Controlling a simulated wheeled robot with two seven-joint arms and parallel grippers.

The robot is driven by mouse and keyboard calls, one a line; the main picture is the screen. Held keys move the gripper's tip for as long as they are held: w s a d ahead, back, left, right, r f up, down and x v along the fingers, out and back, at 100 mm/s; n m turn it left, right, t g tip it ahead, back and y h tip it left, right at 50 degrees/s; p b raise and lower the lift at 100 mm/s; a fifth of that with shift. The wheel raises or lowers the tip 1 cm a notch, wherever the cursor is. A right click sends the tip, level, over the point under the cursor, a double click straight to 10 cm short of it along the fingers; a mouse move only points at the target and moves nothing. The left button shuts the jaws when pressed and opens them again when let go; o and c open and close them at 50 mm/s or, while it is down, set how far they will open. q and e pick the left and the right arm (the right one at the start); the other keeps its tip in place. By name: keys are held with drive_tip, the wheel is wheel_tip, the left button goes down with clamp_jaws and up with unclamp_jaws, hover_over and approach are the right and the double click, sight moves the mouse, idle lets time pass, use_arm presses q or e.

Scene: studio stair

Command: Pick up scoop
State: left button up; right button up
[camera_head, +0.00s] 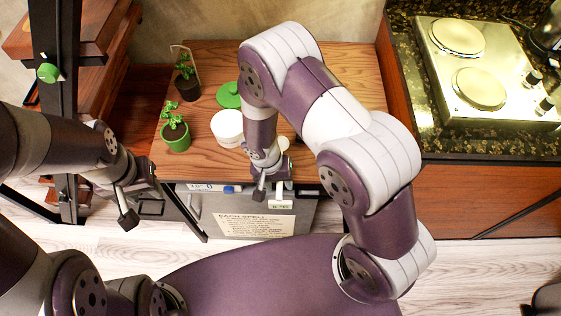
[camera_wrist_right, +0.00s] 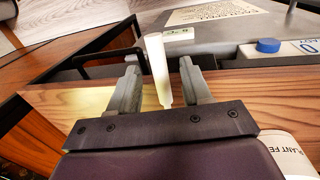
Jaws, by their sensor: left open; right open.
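A pale, narrow piece that looks like the scoop's handle (camera_wrist_right: 157,68) stands between the fingers of my right gripper (camera_wrist_right: 160,88) in the right wrist view. The gripper is open, with a gap on both sides of the piece. In the head view, my right gripper (camera_head: 272,184) is over the front edge of the wooden table. A small cream round part (camera_head: 284,143), possibly the scoop's bowl, shows just behind it; my arm hides part of this area. My left gripper (camera_head: 138,195) is open and empty, left of the table front.
A white tub (camera_head: 227,128), a green lid (camera_head: 229,96) and two potted plants (camera_head: 175,136) (camera_head: 187,85) stand on the wooden table (camera_head: 205,165). A grey cabinet (camera_head: 230,205) with a text sheet is below its front. A hotplate (camera_head: 487,75) stands at the right.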

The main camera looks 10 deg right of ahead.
clamp_jaws()
drive_tip(key=shift+r, duration=0.1)
